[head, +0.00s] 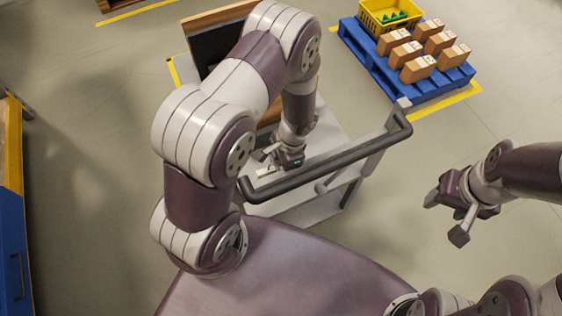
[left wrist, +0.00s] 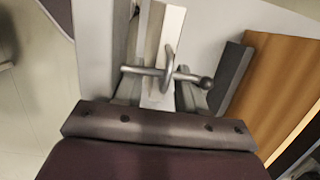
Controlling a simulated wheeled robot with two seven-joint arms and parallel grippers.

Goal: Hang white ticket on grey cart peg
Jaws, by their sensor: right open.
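My left gripper (head: 287,160) is low over the grey cart (head: 333,140), just behind its handle. In the left wrist view, a metal peg (left wrist: 190,76) with a round ball end runs across in front of the gripper. A grey ring (left wrist: 168,62) stands around or against the peg; I cannot tell which. A narrow white piece, seemingly the white ticket (left wrist: 172,28), lies behind the ring and reaches down between the fingers. Whether the fingers grip it is unclear. My right gripper (head: 446,218) is open and empty over the floor, right of the cart.
The cart's dark handle (head: 330,160) crosses close to my left gripper. A wood-edged dark panel (head: 212,45) stands on the cart. A blue pallet (head: 430,90) with several cartons and a yellow crate (head: 388,16) is at the back right. A blue cabinet (head: 12,245) is at the left edge.

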